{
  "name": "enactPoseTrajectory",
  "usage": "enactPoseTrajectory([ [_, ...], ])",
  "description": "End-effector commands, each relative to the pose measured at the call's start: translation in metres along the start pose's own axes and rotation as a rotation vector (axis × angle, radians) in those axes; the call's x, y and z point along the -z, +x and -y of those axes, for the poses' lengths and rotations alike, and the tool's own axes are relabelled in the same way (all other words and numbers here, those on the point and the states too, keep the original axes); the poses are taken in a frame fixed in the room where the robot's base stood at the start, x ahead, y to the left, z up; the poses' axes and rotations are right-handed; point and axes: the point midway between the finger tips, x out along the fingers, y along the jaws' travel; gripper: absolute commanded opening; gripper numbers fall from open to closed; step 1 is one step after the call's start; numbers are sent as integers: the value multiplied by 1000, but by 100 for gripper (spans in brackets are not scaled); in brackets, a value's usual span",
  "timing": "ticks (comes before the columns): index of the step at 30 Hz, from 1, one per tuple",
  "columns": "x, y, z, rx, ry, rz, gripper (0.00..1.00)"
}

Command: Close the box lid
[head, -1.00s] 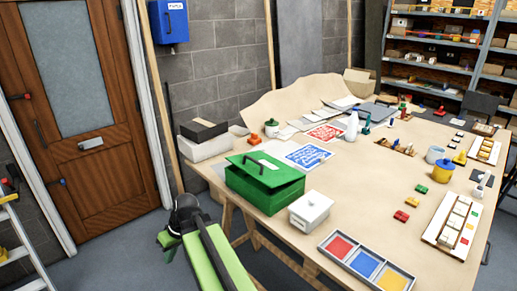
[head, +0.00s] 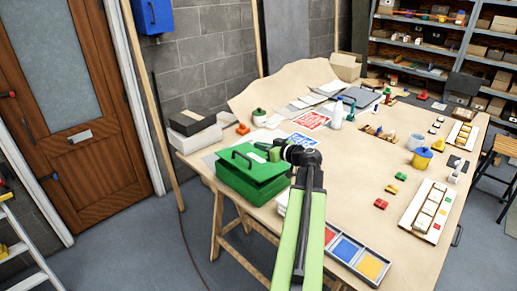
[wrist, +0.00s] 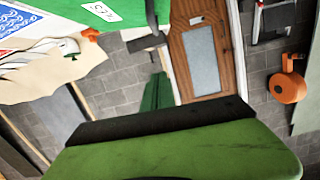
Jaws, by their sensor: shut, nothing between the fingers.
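The green box (head: 254,190) stands on the near left part of the table. Its green lid (head: 233,170), with a dark handle and a white label, lies over the box at a slight tilt and looks a little raised from the rim. In the wrist view the lid (wrist: 62,13) and its label show upper left. My gripper (head: 268,148) is shut and empty at the lid's far right side; I cannot tell whether it touches the lid. My arm hides part of the box's right side.
A white container (head: 282,203) stands right of the box, mostly behind my arm. A tray with red, blue and yellow compartments (head: 334,264) lies at the near edge. Stacked dark and white boxes (head: 196,138) stand behind left. Printed sheets (head: 312,120) lie beyond the box.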

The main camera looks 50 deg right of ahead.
Motion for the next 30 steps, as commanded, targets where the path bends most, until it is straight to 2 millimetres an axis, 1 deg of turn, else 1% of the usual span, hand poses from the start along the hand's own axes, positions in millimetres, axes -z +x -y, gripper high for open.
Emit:
enactPoseTrajectory([
  [1, -2, 14, -1, 5, 0, 1, 0],
  [10, -3, 81, 0, 5, -1, 2, 0],
  [12, -22, 83, 1, 3, 0, 2, 0],
  [16, -35, 86, 2, 3, 0, 2, 0],
  [20, -40, 87, 2, 3, 0, 2, 0],
  [30, -39, 87, 2, 4, 0, 2, 0],
])
